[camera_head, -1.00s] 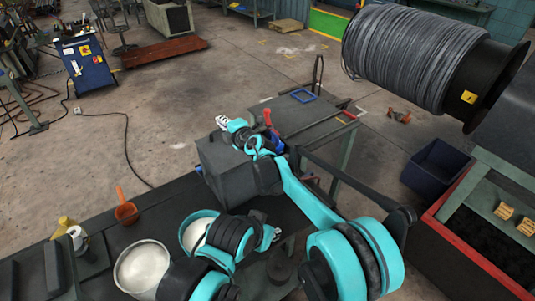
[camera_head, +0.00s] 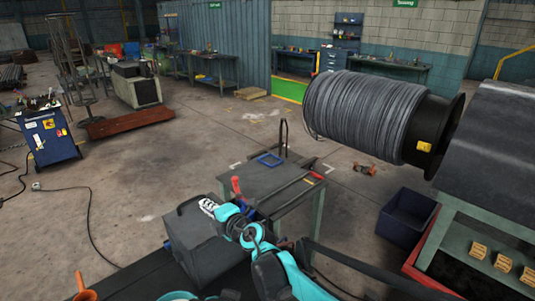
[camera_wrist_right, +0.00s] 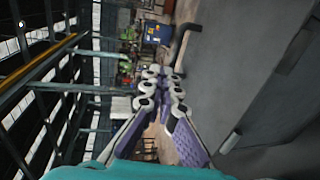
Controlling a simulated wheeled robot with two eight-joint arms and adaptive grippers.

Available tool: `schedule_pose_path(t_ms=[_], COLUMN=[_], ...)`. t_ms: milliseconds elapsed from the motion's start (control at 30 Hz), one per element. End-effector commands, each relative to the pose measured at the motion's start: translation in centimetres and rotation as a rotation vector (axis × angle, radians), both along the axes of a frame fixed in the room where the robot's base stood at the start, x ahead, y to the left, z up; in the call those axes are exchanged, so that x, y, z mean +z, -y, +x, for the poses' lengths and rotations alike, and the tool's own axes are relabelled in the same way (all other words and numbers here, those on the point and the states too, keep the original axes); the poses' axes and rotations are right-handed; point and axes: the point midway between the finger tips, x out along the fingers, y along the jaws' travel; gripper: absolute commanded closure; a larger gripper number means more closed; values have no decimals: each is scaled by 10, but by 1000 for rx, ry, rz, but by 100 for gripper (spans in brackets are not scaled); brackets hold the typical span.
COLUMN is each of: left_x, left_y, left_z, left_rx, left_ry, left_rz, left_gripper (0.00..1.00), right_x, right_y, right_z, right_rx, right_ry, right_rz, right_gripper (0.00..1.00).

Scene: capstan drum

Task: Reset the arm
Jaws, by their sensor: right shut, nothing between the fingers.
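My right gripper (camera_head: 208,207) is at the end of the teal right arm, near the far top edge of a dark grey box (camera_head: 196,248) in the head view. I cannot tell whether it touches the box. Its white and purple fingers (camera_wrist_right: 163,74) are closed together with nothing between them in the right wrist view. A large drum of grey cable (camera_head: 365,115) with black end flanges is at the right of the head view, apart from the gripper. My left gripper is outside the head view.
A dark blue bin (camera_head: 406,218) sits at right. Open concrete floor (camera_head: 150,185) lies to the left.

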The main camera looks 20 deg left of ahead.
Motion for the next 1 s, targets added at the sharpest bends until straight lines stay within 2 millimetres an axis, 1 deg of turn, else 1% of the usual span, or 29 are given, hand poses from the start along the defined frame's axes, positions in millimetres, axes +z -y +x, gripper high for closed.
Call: schedule_pose_path(t_ms=[67,167,267,300,367,400,433,467,500,567,600,667,700,767,800,867,900,967,1000], left_x=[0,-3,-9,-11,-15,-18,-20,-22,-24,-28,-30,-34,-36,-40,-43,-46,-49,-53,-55], left_y=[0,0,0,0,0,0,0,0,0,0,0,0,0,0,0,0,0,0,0], left_z=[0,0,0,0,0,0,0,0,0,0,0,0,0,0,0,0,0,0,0], left_rx=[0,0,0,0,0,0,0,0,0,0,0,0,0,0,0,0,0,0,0], left_ry=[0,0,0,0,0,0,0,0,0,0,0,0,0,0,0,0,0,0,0], left_rz=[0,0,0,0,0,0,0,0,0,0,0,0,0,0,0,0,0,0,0], left_gripper=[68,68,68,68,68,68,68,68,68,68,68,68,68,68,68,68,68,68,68], right_x=[2,12,34,44,59,67,73,77,82,86,87,85,82,74,68,55,44,27,13], right_y=[2,17,51,70,102,126,143,162,186,224,249,287,312,349,372,406,428,458,476], right_z=[1,9,23,30,40,47,51,54,58,62,63,62,60,55,49,39,30,15,3], right_rx=[-6,-45,-134,-182,-263,-322,-365,-410,-470,-560,-621,-714,-777,-870,-931,-1022,-1082,-1171,-1227], right_ry=[-1,-7,-26,-37,-56,-70,-80,-92,-109,-137,-156,-190,-216,-256,-287,-337,-373,-432,-474], right_rz=[5,45,132,176,247,294,326,359,401,460,498,552,586,634,665,708,735,773,797], right_gripper=[100,100,100,100,100,100,100,100,100,100,100,100,100,100,100,100,100,100,100])
